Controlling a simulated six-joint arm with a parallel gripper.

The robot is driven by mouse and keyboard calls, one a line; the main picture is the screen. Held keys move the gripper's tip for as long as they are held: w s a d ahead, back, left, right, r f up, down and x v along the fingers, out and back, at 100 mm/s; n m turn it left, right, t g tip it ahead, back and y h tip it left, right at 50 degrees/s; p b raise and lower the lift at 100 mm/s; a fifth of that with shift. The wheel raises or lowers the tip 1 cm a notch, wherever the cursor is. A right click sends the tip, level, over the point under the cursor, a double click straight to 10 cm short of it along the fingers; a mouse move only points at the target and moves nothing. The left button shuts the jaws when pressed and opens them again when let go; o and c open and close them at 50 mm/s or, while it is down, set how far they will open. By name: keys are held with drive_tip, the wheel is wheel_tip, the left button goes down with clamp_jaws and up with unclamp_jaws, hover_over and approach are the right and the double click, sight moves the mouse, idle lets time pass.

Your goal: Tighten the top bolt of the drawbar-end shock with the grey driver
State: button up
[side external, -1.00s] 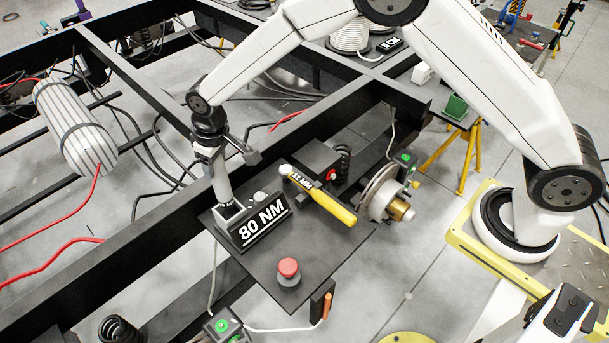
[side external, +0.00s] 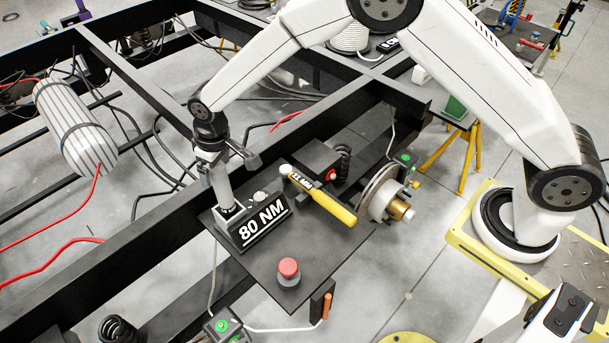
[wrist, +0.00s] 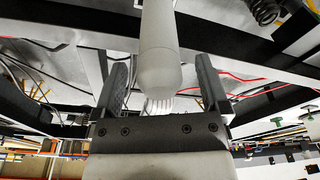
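The grey driver (side external: 222,187) stands in the holder marked 80 NM (side external: 262,224) on a dark tray. My gripper (side external: 232,158) is at the driver's upper end. In the wrist view the driver (wrist: 160,65) lies between the two fingers of my gripper (wrist: 162,80), with a visible gap on each side, so the gripper is open. A black coil spring (side external: 343,163) sits behind the brake hub, and another (side external: 117,329) is at the lower left. I cannot tell which is the drawbar-end shock, and no top bolt can be made out.
A yellow-handled 11 MM tool (side external: 325,203) lies beside the 80 NM holder. A red button (side external: 288,270) is on the tray (side external: 305,291). The brake hub (side external: 385,197) is to the right. Black chassis beams (side external: 150,228) and loose cables surround the work.

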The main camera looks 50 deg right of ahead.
drive_tip(key=shift+f, duration=0.1)
drive_tip(key=shift+s+d+r, duration=0.1)
drive_tip(key=shift+s+r, duration=0.1)
drive_tip(key=shift+r, duration=1.15)
drive_tip(key=shift+s+d+r, duration=0.1)
drive_tip(key=shift+s+r, duration=0.05)
drive_tip(key=shift+r, duration=1.15)
drive_tip(key=shift+s+d+r, duration=0.1)
drive_tip(key=shift+s+r, duration=0.1)
drive_tip(key=shift+r, duration=1.15)
drive_tip(key=s+d+m+t, duration=0.1)
drive_tip(key=s+d+m, duration=0.3)
drive_tip(key=s+d, duration=1.8)
drive_tip(key=shift+r+h, duration=0.4)
drive_tip(key=shift+r, duration=0.05)
drive_tip(key=shift+r, duration=0.1)
